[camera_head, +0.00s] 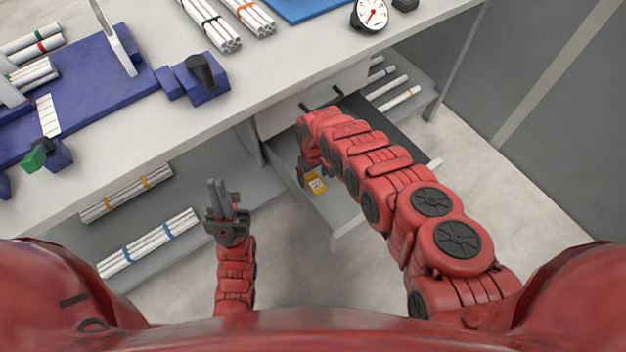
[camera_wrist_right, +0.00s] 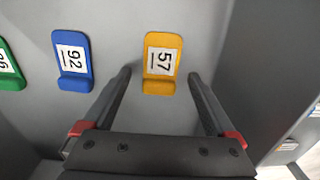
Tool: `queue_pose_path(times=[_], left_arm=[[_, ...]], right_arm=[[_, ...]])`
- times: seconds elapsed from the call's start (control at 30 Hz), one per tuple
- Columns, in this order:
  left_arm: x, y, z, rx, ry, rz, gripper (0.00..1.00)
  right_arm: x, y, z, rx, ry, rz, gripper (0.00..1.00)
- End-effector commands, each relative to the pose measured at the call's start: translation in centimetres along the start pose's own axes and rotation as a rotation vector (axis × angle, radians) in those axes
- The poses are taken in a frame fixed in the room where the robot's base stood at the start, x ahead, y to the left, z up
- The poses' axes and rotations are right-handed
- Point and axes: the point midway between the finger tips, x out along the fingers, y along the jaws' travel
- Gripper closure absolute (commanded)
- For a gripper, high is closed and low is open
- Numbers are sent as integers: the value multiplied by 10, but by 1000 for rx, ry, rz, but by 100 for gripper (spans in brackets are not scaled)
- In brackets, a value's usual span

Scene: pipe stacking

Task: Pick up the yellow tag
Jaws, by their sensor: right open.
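The yellow tag (camera_head: 316,183) with a white label lies in the open drawer, close to my right gripper (camera_head: 303,172). In the right wrist view the yellow tag (camera_wrist_right: 162,62) reads 57 and shows upper middle. My right gripper (camera_wrist_right: 160,84) is open there, its two fingers on either side of the tag's lower end, with no visible contact. How far the fingers stand above the drawer floor I cannot tell. My left gripper (camera_head: 222,193) is raised in front of the bench, its fingers close together, with nothing visible in it.
A blue tag (camera_wrist_right: 72,60) reading 92 and a green tag (camera_wrist_right: 8,64) lie left of the yellow one. The drawer (camera_head: 345,212) has raised walls. The bench top (camera_head: 262,68) overhangs shelves with pipe bundles (camera_head: 150,243).

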Motion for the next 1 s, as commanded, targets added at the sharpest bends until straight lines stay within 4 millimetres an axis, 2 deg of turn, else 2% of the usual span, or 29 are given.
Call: queue_pose_path(times=[0.2, 0.7, 1.0], left_arm=[[0, 0, 0, 0, 0, 0, 100], [0, 0, 0, 0, 0, 0, 100], [1, 0, 0, 0, 0, 0, 100]], right_arm=[[0, 0, 0, 0, 1, 0, 9], [-1, 0, -1, 0, 2, 0, 97], [-3, 0, -1, 0, 2, 0, 97]])
